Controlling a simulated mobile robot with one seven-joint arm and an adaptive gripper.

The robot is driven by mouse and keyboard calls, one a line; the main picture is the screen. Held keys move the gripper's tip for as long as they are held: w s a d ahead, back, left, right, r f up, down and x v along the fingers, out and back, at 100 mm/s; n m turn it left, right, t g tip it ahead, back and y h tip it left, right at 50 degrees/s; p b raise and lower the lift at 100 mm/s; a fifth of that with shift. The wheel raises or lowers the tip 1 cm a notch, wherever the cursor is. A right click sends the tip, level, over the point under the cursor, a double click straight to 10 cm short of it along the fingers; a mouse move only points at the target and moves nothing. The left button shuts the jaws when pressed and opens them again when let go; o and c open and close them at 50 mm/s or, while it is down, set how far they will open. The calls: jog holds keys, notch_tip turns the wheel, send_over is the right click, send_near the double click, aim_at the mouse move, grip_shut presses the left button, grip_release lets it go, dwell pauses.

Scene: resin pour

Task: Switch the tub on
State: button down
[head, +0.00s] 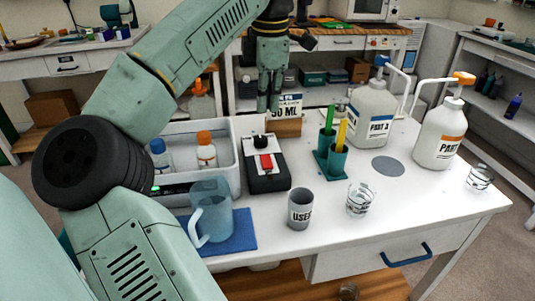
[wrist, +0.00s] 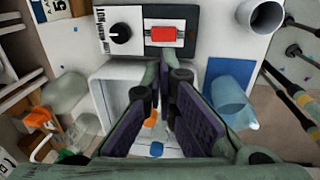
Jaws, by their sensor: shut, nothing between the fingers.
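The white tub (head: 225,157) stands on the table with two bottles in it. The black control box (head: 270,182) sits against its right side. Its top carries a red switch (head: 266,163) and a black knob (head: 261,142) on a white panel. The wrist view shows the red switch (wrist: 163,34) and the knob (wrist: 120,33) beside lettering that seems to read WARM and HOT. My gripper (head: 268,108) is shut and empty, pointing down above the table near the box's far end. In the wrist view its fingers (wrist: 165,75) cover part of the tub. Whether the switch is pressed, I cannot tell.
A blue jug (head: 211,212) stands on a blue mat (head: 240,243) in front of the tub. A grey cup (head: 299,210), a glass (head: 359,199), a green holder (head: 330,160) and two pump bottles (head: 370,115) (head: 440,135) stand right of the box. A small card (head: 290,104) stands behind it.

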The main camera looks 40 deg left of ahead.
aim_at(266, 158)
jog(key=f, duration=0.4)
jog(key=a+f+p, duration=0.1)
jog(key=f, duration=0.4)
jog(key=w+f+p, duration=0.1)
jog(key=f, duration=0.4)
jog(key=shift+w+a, duration=0.1)
jog(key=shift+a, duration=0.15)
jog(key=shift+w+a+f+b, duration=0.2)
jog(key=shift+f+b, duration=0.4)
jog(key=shift+b, duration=0.25)
jog(key=shift+d+r+p, duration=0.1)
jog(key=shift+r+p, duration=0.2)
jog(key=shift+p, duration=0.05)
jog(key=shift+s, duration=0.1)
